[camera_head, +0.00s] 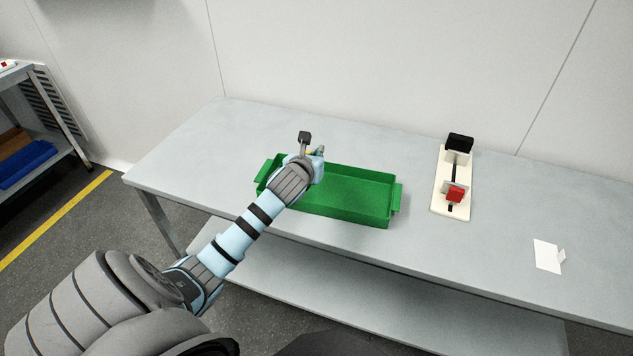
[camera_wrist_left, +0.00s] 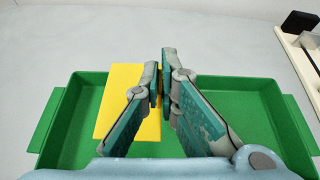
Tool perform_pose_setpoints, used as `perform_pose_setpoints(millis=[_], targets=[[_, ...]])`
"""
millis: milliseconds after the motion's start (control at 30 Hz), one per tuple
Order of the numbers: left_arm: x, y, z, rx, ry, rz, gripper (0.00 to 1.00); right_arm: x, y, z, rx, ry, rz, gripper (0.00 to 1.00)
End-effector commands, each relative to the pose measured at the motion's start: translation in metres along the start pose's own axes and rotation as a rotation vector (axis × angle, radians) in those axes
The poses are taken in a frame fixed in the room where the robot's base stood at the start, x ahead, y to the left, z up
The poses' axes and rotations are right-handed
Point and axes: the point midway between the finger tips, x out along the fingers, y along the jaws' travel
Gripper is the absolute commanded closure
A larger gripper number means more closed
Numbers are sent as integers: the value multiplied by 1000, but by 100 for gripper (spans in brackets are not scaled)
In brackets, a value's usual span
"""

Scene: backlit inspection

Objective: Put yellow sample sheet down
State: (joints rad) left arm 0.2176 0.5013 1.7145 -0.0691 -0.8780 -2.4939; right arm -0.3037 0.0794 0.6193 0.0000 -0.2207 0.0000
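The yellow sample sheet (camera_wrist_left: 120,98) is flat and shows in the left wrist view over the left part of the green tray (camera_wrist_left: 62,130). Its far edge overlaps the tray's back rim, so it appears raised above the tray floor. My left gripper (camera_wrist_left: 163,75) has its fingers close together at the sheet's right edge, and appears shut on it there; the contact is partly hidden. My right gripper is not in view.
The green tray (camera_head: 394,207) stands on the grey table (camera_head: 490,250). A cream fixture with a red block (camera_head: 454,194) stands to its right. A white folded card (camera_head: 547,256) lies farther right. The table between the tray and card's front is clear. A shelf (camera_head: 35,120) stands far left.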

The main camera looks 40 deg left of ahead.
Motion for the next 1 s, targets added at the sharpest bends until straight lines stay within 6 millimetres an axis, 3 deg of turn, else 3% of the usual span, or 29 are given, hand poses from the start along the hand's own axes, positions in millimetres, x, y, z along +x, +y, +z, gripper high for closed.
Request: perform_pose_setpoints(millis=[33,100,467,767,933,1000], targets=[[9,1,-23,0,5,0,100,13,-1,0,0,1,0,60],[16,2,-39,-1,2,0,100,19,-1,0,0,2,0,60],[38,4,-91,-1,1,0,100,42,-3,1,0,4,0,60],[38,4,-91,0,-1,0,100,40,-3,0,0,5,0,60],[38,4,-91,0,-1,0,75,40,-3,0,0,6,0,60],[38,4,-91,0,-1,0,75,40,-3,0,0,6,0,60]])
